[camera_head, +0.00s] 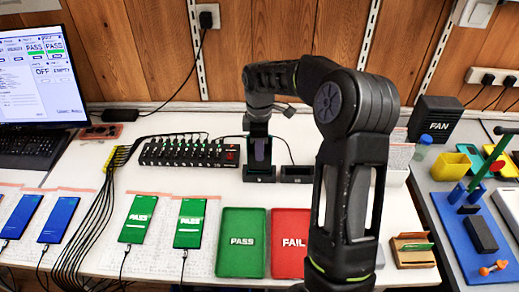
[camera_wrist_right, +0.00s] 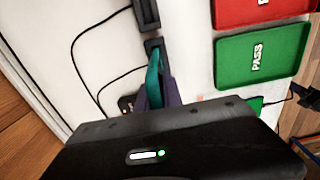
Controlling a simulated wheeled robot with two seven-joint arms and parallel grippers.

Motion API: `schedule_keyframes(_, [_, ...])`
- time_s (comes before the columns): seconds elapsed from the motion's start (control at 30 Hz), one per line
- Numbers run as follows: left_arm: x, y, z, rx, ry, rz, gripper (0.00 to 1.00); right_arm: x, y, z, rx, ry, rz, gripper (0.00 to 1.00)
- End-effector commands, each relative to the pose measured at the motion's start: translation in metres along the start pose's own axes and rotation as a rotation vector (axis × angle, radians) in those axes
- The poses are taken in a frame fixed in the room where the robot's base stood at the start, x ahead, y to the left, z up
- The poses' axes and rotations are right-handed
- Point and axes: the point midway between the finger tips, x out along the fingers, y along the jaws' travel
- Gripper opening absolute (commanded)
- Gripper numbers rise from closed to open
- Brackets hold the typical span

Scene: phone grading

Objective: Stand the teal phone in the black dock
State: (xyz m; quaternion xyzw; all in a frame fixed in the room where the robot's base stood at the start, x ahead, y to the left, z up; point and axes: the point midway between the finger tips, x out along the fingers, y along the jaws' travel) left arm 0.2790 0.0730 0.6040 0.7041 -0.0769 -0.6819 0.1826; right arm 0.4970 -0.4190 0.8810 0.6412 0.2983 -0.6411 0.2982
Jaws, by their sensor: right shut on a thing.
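The teal phone (camera_wrist_right: 153,75) is seen edge-on in the right wrist view, held between the purple finger pads of my right gripper (camera_wrist_right: 160,97). In the head view my right gripper (camera_head: 259,150) points down just above the left of two small black docks (camera_head: 259,176). In the wrist view the phone's far end meets or overlaps that dock (camera_wrist_right: 155,45). It looks upright, but I cannot tell whether it is seated in the slot. In the head view the phone is mostly hidden by the gripper. My left gripper is not in view.
The second black dock (camera_head: 297,175) beside it looks empty. A black multi-port hub (camera_head: 188,153) stands close on the left. Green PASS (camera_head: 241,242) and red FAIL (camera_head: 290,244) trays lie in front. Several phones lie at left with cables. My right arm hides part of the table.

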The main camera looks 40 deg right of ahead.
Motion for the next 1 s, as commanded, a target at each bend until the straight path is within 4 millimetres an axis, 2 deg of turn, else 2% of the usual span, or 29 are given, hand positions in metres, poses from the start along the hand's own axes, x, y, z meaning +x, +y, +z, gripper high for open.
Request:
schedule_keyframes(0.3, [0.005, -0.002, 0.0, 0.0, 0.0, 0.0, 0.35, 0.01, 0.0, 0.0, 0.0, 0.0, 0.0, 0.0])
schedule_keyframes(1.0, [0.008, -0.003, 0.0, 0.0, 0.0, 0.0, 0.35, 0.015, 0.0, 0.0, 0.0, 0.0, 0.0, 0.0])
